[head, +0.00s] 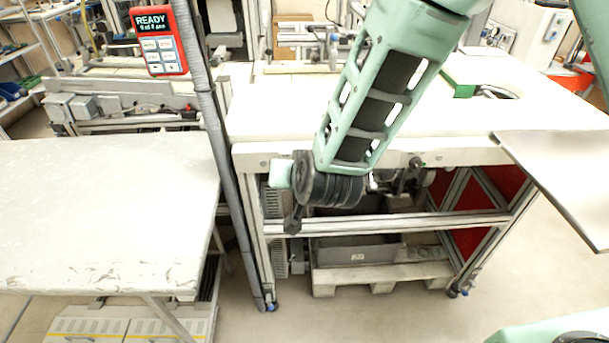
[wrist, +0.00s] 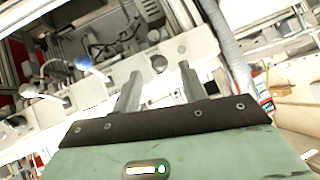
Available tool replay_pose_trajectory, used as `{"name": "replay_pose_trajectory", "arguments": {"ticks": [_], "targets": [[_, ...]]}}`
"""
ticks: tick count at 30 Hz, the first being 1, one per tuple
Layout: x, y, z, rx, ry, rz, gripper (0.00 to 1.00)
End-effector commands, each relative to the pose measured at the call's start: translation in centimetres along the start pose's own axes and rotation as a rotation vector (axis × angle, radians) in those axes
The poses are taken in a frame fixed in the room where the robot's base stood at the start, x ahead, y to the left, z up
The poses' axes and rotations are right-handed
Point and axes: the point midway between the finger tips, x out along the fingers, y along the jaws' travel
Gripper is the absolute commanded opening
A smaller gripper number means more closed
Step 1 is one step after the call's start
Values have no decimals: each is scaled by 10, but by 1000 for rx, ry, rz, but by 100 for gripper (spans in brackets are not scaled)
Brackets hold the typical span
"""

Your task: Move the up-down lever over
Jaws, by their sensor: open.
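My gripper (wrist: 157,88) shows in the wrist view with two grey fingers apart and nothing between them. The fingers point at the pale front rail (wrist: 90,112) of the white workbench. Left of the fingers, two small handles show by the rail, one with a white end (wrist: 28,90) and one with a bluish-white end (wrist: 83,62). I cannot tell for sure which is the up-down lever. The fingers look apart from both. In the head view my arm covers part of the rail, and the fingers cannot be made out.
The white workbench (head: 285,105) has a metal frame and an open space below. A grey pole (head: 218,140) with a red READY pendant (head: 158,40) stands to its left. A pale table (head: 100,210) fills the left side. A grey panel (head: 565,180) juts in at right.

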Motion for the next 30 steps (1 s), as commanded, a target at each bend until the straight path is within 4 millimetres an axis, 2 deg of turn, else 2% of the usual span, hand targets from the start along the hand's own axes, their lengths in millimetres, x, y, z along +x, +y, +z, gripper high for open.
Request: {"name": "replay_pose_trajectory", "arguments": {"ticks": [1, 9, 15, 21, 30], "targets": [[-13, -2, 0, -1, 2, -4, 43], [-73, -1, -1, -1, 2, -4, 43], [-101, -1, -1, 0, 1, -2, 43], [-111, 0, 0, 0, -1, -1, 43], [-111, 0, 0, 0, -1, 0, 43]]}}
